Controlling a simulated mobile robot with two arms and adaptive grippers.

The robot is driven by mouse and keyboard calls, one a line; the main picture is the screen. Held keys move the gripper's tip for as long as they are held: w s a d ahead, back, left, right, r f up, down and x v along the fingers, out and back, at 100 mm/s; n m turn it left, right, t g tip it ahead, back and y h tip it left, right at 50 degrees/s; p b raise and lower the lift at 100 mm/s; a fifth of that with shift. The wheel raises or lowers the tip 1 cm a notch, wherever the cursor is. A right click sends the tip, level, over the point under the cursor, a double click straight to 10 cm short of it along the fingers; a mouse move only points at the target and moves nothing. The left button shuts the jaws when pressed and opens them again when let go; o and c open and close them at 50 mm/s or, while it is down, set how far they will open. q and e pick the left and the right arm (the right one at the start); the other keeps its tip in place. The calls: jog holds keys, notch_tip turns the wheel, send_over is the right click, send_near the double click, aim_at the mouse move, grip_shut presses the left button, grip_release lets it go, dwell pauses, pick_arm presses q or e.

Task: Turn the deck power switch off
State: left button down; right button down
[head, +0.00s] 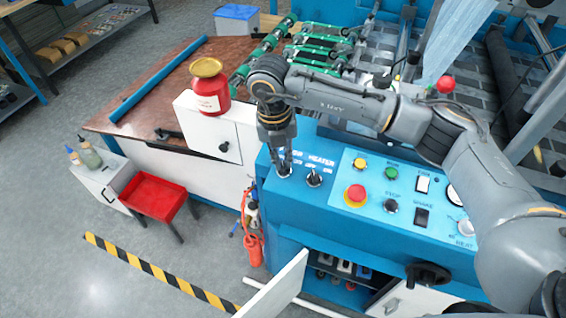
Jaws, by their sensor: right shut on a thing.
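The power switch (283,171) is at the left end of the blue control panel (335,205), its label partly covered by my gripper. My right gripper (284,165) points down over it, with its fingertips shut on the switch's lever. The lever is mostly hidden between the fingers, so I cannot tell which way it leans. The heater toggle switch (314,179) stands just to the right, apart from the fingers. My left gripper is not in view.
The panel also bears a red emergency button (356,193), a yellow button (360,163), a green button (391,173) and black rocker switches. A red canister (209,95) stands on the white cabinet to the left. Below, a cabinet door (277,287) hangs open.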

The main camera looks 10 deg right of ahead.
jog(key=shift+s+f+n, duration=0.15)
jog(key=shift+f+n, duration=0.1)
jog(key=shift+n, duration=0.25)
jog(key=c, duration=1.4)
grip_release()
jog(key=shift+c, duration=0.2)
jog(key=shift+r, duration=0.1)
jog(key=shift+r, duration=0.1)
notch_tip(320, 180, up, 12)
jog(key=a, duration=0.1)
jog(key=shift+a+f, duration=0.2)
jog(key=shift+a, duration=0.05)
